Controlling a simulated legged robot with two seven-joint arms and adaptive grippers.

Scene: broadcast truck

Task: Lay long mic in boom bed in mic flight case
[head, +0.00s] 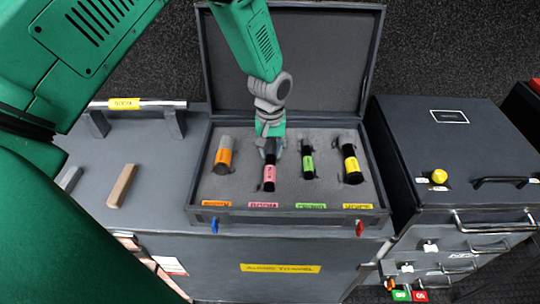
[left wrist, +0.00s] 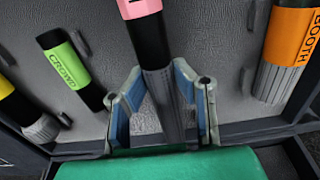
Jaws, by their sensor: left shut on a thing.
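The mic flight case (head: 200,150) stands open on a dark cabinet, its lid up and grey foam inside. A long dark mic with a pink band (head: 269,172) is in the second place from the left, in line with the pink label (head: 263,205). My left gripper (head: 270,143) is shut on its upper end. In the left wrist view the mic's dark, ribbed body (left wrist: 165,95) lies between the two fingers (left wrist: 162,112). I cannot tell whether it touches the foam. The label print is too small to read. My right gripper is not in view.
An orange-banded mic (head: 223,156), a green-banded mic (head: 307,160) and a yellow-banded mic (head: 350,162) lie in the foam beside it. A bar with a yellow label (head: 125,104) and a tan block (head: 122,186) are at left.

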